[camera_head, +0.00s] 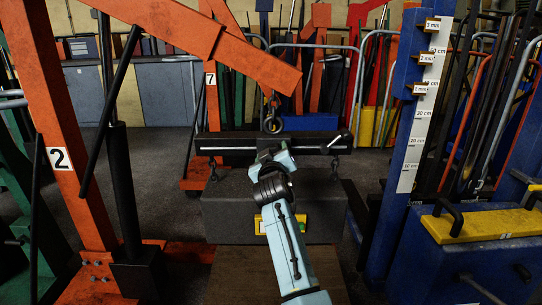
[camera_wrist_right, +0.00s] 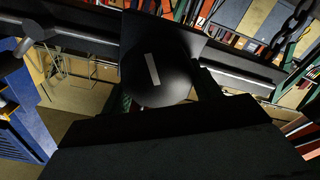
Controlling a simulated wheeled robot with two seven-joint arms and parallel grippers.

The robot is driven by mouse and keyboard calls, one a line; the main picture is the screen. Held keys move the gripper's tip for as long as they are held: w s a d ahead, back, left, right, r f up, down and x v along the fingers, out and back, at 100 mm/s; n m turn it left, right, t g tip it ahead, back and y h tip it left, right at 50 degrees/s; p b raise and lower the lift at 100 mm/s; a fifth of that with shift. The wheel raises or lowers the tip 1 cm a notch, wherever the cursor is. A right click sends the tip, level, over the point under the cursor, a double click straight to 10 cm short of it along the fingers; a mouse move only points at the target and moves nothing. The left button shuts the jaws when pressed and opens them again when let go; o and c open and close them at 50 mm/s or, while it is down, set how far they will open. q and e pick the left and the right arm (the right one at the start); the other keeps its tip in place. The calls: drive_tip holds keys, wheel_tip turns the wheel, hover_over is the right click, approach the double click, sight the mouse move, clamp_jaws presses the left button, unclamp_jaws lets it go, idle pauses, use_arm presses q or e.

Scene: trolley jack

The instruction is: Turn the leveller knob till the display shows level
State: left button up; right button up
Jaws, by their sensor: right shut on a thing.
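A black leveller bar (camera_head: 228,144) hangs from a hook under the orange crane boom and looks about horizontal. The leveller knob (camera_wrist_right: 158,75), dark and round with a pale line mark, shows in the right wrist view. My right gripper (camera_head: 270,154) is at the middle of the bar, shut on the knob; its fingertips and the grip are mostly hidden. A dark grey block (camera_head: 225,205) hangs below the bar on short chains. A yellow-framed display (camera_head: 301,222) sits on its front, largely covered by my right arm; its reading is not legible. My left gripper is out of view.
The orange crane post (camera_head: 55,120) marked 2 stands at left. A blue post with a white scale (camera_head: 418,130) and a blue cabinet with a yellow top plate (camera_head: 480,225) stand at right. A white-tipped lever (camera_head: 340,140) is at the bar's right end.

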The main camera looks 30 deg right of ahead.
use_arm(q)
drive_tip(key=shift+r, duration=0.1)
use_arm(e)
drive_tip(key=shift+s+d+f+m, duration=0.1)
drive_tip(key=shift+d+m, duration=0.05)
drive_tip(key=shift+m, duration=0.4)
drive_tip(key=shift+s+d+m, duration=0.1)
drive_tip(key=shift+d+m, duration=0.05)
drive_tip(key=shift+m, duration=0.4)
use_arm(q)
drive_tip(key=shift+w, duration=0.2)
use_arm(e)
drive_tip(key=o, duration=1)
drive_tip(key=shift+d, duration=0.1)
drive_tip(key=shift+c, duration=0.2)
drive_tip(key=shift+a, duration=0.2)
drive_tip(key=shift+s+a, duration=0.15)
drive_tip(key=shift+s, duration=0.05)
use_arm(q)
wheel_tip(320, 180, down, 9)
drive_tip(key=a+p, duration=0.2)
drive_tip(key=p, duration=0.1)
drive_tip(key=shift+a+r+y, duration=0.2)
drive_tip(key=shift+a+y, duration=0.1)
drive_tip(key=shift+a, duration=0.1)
use_arm(e)
drive_tip(key=v, duration=1.3)
